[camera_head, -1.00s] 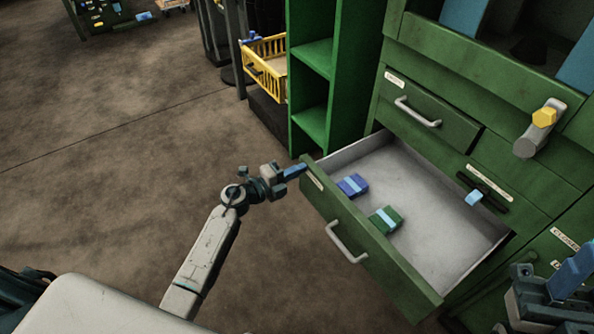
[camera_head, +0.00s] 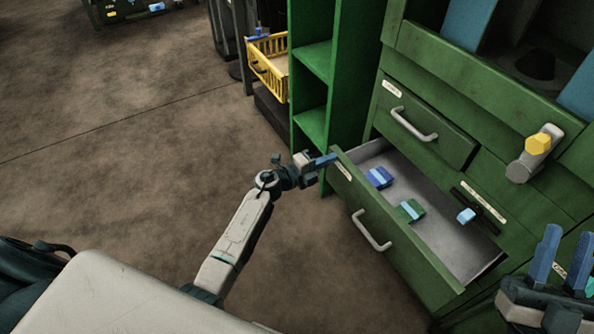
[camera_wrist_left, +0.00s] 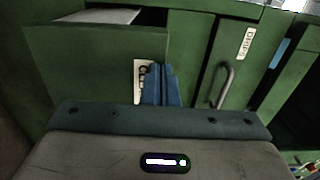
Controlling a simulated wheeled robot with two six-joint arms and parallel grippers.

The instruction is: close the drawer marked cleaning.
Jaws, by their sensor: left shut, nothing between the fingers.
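A green drawer (camera_head: 398,258) stands partly pulled out of the green cabinet in the head view. Its front has a bar handle (camera_head: 371,231) and a small pale label (camera_head: 343,172), too small to read. Inside lie a blue packet (camera_head: 380,177) and a green packet (camera_head: 411,210). My left gripper (camera_head: 326,160) is shut and empty, at the upper left end of the drawer front. In the left wrist view its blue fingers (camera_wrist_left: 160,85) are against or very near a green front, partly covering a pale label (camera_wrist_left: 140,80). My right gripper (camera_head: 560,262) is open at the lower right.
A shut drawer with a handle (camera_head: 414,124) is above the open one. A valve-like grey lever with a yellow knob (camera_head: 538,144) sticks out at right. A green shelf unit (camera_head: 313,125) and yellow basket (camera_head: 268,68) stand left. The floor (camera_head: 130,170) is clear.

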